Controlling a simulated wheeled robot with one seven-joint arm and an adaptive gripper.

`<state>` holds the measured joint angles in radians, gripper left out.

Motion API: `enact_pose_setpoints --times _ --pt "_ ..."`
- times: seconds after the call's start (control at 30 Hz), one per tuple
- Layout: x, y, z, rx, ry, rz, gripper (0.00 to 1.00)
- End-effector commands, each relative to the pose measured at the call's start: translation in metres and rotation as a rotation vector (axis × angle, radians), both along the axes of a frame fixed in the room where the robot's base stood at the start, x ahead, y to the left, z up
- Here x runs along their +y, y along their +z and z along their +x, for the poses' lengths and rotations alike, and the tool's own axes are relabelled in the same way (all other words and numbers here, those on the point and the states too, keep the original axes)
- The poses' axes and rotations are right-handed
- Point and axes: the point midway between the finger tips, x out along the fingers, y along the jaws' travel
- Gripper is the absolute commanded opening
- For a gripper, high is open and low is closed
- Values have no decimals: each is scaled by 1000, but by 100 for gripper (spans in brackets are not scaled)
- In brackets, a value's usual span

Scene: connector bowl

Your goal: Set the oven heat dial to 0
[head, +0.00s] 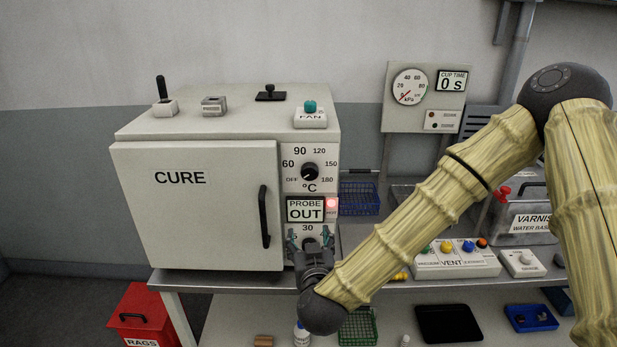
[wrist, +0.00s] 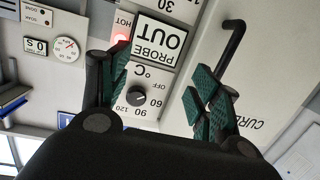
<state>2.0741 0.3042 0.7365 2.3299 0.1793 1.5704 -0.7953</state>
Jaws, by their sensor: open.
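The oven heat dial (head: 310,172) is a round black knob on the right-hand panel of the white CURE oven (head: 128,123). Its scale runs from OFF through 60, 90, 120 and 150 to 180 °C. The dial also shows in the upside-down wrist view (wrist: 136,97), between my fingers in the picture; its pointer is too small to read surely. My gripper (head: 310,240) is open and empty, with green-padded fingers (wrist: 155,75). In the head view it is below the heat dial, in front of a lower dial marked 30, which it largely hides.
A PROBE OUT display (head: 305,209) and a lit red HOT lamp (head: 331,203) sit between the two dials. The closed oven door has a black handle (head: 265,217) left of my gripper. A VENT button box (head: 458,262) stands on the bench to the right.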

Motion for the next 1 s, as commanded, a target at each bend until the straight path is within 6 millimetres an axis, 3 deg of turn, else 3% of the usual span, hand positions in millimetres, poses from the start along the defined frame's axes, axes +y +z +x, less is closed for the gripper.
enact_pose_setpoints --times 0.03,0.1,0.27,0.47,1.0 --pt "1 31 7 -53 -26 1 63" --pt "1 61 12 -107 -55 -6 63" --pt "0 96 18 -166 -92 -12 63" --pt "0 102 34 -173 -98 -13 63" --pt "0 101 113 -172 -96 -13 63"
